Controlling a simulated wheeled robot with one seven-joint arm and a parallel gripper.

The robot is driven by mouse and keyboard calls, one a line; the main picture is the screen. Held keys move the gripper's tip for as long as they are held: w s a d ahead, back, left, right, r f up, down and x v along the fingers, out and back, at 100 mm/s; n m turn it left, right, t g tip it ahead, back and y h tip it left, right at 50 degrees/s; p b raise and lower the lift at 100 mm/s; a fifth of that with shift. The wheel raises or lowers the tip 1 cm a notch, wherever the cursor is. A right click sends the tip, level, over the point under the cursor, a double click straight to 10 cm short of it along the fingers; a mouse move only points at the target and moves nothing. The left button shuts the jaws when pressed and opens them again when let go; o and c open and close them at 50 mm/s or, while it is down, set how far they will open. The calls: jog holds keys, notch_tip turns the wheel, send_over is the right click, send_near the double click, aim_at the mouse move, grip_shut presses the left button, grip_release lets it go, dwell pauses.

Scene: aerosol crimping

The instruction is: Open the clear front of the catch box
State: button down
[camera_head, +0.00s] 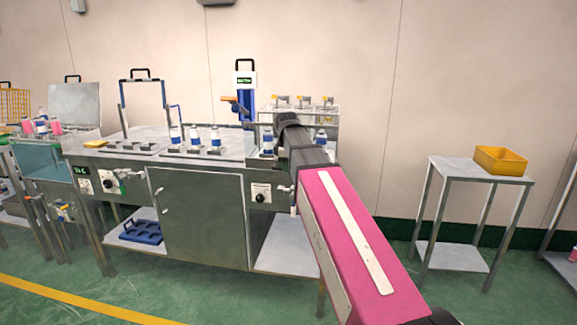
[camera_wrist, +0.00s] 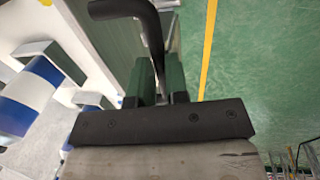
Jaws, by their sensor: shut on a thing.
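The catch box appears to be the clear-sided box (camera_head: 331,118) at the right end of the steel bench, largely hidden behind my arm. Blue-and-white cans (camera_head: 321,139) show at its lower part. In the wrist view, my gripper (camera_wrist: 162,85) has its two dark green fingers closed on a black bent handle (camera_wrist: 128,8). The handle's stem passes down between the fingers. I cannot see clearly how the handle joins the clear front. In the head view my arm hides the fingers and handle.
More blue-and-white cans (camera_head: 215,138) stand on the bench top (camera_head: 125,140) to the left. A side table (camera_head: 448,168) with a yellow bin (camera_head: 500,160) stands to the right. Green floor (camera_head: 395,280) is open in front of the bench.

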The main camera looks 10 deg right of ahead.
jog(key=c, duration=1.1)
grip_release()
jog(key=r, duration=0.3)
jog(key=s+r, duration=0.1)
jog(key=r, duration=0.3)
jog(key=s+r, duration=0.1)
jog(key=r, duration=0.2)
jog(key=shift+a+r, duration=0.3)
jog(key=shift+r, duration=0.05)
